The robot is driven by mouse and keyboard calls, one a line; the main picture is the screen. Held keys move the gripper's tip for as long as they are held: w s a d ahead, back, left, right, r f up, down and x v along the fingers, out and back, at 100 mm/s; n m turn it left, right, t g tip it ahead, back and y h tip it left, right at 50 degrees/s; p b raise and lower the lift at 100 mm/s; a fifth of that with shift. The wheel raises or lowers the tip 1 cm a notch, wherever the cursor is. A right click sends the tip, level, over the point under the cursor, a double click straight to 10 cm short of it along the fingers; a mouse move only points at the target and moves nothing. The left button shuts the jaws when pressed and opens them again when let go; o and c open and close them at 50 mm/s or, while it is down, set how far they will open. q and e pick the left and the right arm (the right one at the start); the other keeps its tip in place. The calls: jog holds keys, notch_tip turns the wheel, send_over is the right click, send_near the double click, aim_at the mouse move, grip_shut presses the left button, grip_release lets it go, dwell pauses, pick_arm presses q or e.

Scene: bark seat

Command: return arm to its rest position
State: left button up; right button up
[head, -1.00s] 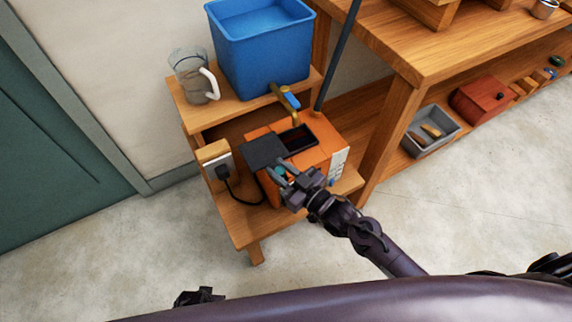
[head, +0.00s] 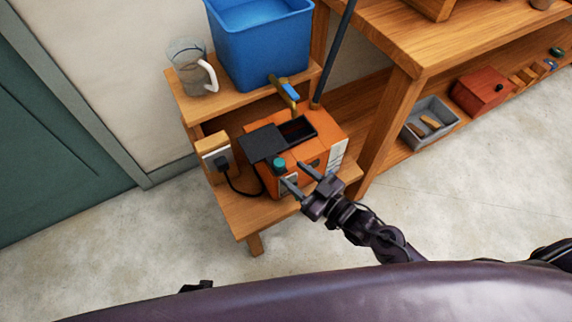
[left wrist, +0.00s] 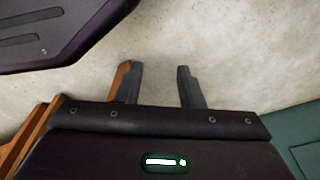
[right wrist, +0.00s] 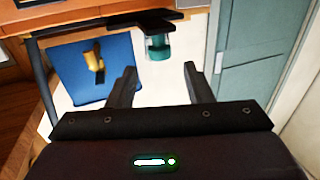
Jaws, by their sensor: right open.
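My right gripper (head: 294,175) is open and empty in front of the orange machine (head: 310,165). Its fingers point at the machine's front, close to a teal knob (head: 279,163). I cannot tell whether they touch it. In the right wrist view the open fingers (right wrist: 160,72) have nothing between them, and the teal knob (right wrist: 158,48) shows beyond them. The machine's dark flat lid (head: 262,143) lies beside a dark opening on top. In the left wrist view my left gripper (left wrist: 157,72) is open and empty over the pale floor.
The machine stands on a wooden stand (head: 240,212) with a blue tub (head: 260,45), a brass tap (head: 290,92) and a clear jug (head: 190,70) above. A wooden workbench (head: 400,50) stands right, with a grey tray (head: 430,122) and red box (head: 482,90) below. Floor in front is clear.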

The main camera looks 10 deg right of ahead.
pick_arm(q)
jog(key=shift+f, duration=0.15)
pick_arm(e)
jog(key=shift+v, duration=0.8)
pick_arm(q)
jog(key=shift+w, duration=0.2)
pick_arm(e)
jog(key=shift+w, duration=0.1)
